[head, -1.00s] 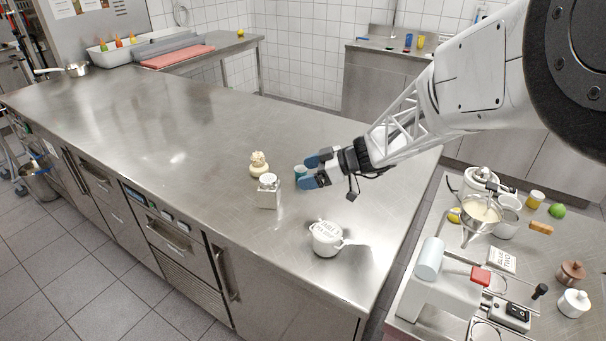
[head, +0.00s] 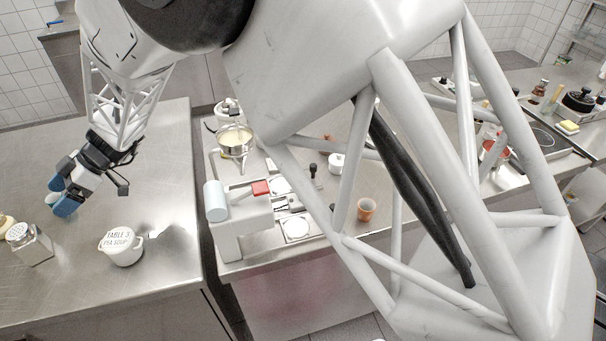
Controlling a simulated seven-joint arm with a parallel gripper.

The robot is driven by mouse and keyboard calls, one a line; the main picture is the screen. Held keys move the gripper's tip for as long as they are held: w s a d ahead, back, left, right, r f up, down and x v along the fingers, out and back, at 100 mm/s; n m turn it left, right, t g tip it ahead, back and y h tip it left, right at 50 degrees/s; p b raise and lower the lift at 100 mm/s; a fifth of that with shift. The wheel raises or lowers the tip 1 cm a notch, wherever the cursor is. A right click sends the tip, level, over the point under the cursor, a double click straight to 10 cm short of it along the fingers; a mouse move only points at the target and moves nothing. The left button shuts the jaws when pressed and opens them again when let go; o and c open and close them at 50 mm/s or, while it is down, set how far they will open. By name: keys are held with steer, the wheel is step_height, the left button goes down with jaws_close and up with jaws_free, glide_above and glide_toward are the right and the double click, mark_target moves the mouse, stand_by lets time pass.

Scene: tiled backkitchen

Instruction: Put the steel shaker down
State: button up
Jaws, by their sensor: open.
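The steel shaker (head: 32,247), a square-sided metal body with a round pierced top, stands upright on the steel counter (head: 165,185) at the left of the head view. My gripper (head: 60,192) has blue fingertips spread apart, above and to the right of the shaker in the picture. The fingers are apart from the shaker. A small pale thing shows by the fingertips; I cannot tell whether it is between them or behind them.
A white pot labelled "TABLE 3 PEA SOUP" (head: 122,247) stands right of the shaker. A cream-coloured thing (head: 5,222) is cut off at the left edge. Across a gap, a second counter holds a white machine (head: 235,218), a strainer (head: 235,138) and a terracotta cup (head: 366,209).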

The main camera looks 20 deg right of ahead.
steer(key=s+d+r+m+t+h, duration=0.1)
steer(key=s+d+r+m+h, duration=0.15)
steer(key=d, duration=0.75)
steer(key=s+d+r+m+t+h, duration=0.15)
steer(key=d+r+m, duration=0.25)
steer(key=d, duration=0.5)
steer(key=s+d+r+m+t+h, duration=0.1)
steer(key=s+d+r+m, duration=0.25)
steer(key=d, duration=0.65)
steer(key=s+d+m+t+h, duration=0.2)
steer(key=s+d+m, duration=0.4)
steer(key=d, duration=0.7)
steer(key=s+d+m+t+h, duration=0.2)
steer(key=s+d+m+h, duration=0.3)
steer(key=s+d, duration=0.6)
steer(key=shift+s+d+r+m, duration=0.2)
steer(key=shift+d+r+m, duration=0.25)
steer(key=shift+d+m, duration=0.4)
